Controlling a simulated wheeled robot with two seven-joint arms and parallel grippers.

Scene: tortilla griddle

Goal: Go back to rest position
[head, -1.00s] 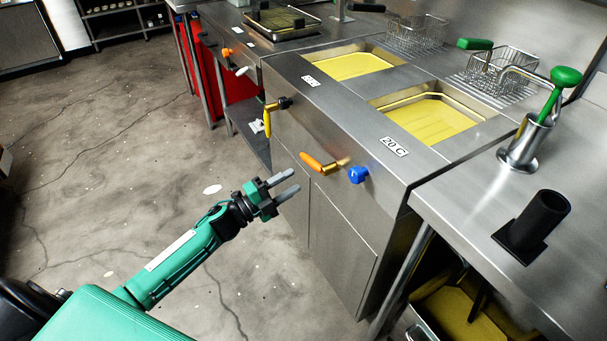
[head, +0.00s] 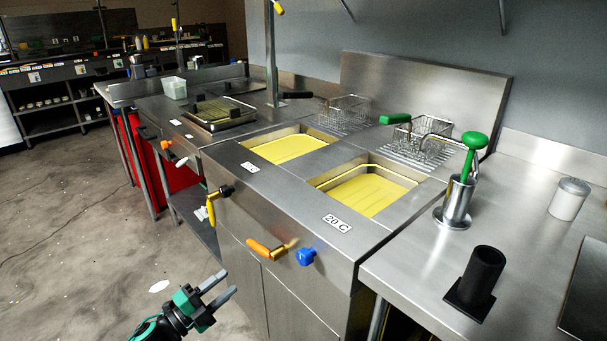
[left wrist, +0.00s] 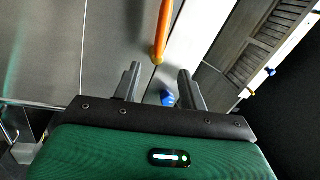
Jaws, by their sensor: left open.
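My left gripper (head: 219,290) is low in the head view, in front of the fryer's front panel. It is open and empty, with its two grey fingers apart. It also shows in the left wrist view (left wrist: 160,82), with nothing between the fingers. An orange handle (head: 262,249) and a blue knob (head: 306,256) on the fryer front are up and to the right of it. The orange handle (left wrist: 162,30) and blue knob (left wrist: 167,98) also show in the left wrist view. My right gripper is in neither view.
The fryer has two basins of yellow oil (head: 372,195), with wire baskets (head: 424,142) behind. A steel counter (head: 520,250) at the right holds a black tube holder (head: 480,278), a green-handled tool (head: 474,141) and a white canister (head: 569,198). The floor (head: 70,270) at left is clear.

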